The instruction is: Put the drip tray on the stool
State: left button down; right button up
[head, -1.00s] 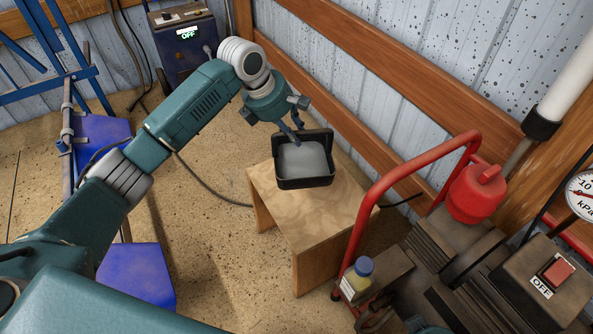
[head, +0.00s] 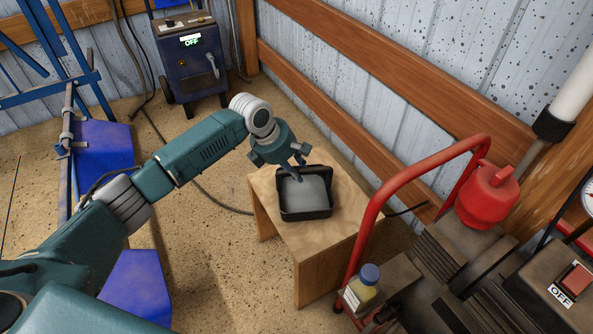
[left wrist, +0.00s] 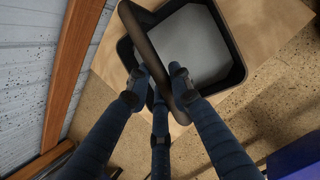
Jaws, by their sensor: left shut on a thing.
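The drip tray (head: 318,215) is a black, square, shallow tray with a light grey inside. It lies nearly level over the top of the wooden stool (head: 330,238), within its outline in the head view. I cannot tell whether its base fully touches the wood. In the left wrist view the fingers (left wrist: 160,90) close around a dark rim or handle of the tray (left wrist: 238,62), with the pale stool top (left wrist: 270,25) beneath. My right gripper is not in view.
A red-handled machine (head: 370,240) with a red can (head: 487,197) and a small yellow bottle (head: 362,285) stands close to the stool's right. A wooden-railed wall (head: 370,110) is behind. A dark blue unit (head: 190,65) stands at the back, with a cable on the floor.

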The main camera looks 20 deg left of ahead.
pick_arm(q)
jog(key=shift+r, duration=0.1)
jog(key=c, duration=1.6)
grip_release()
jog(key=shift+o, duration=0.2)
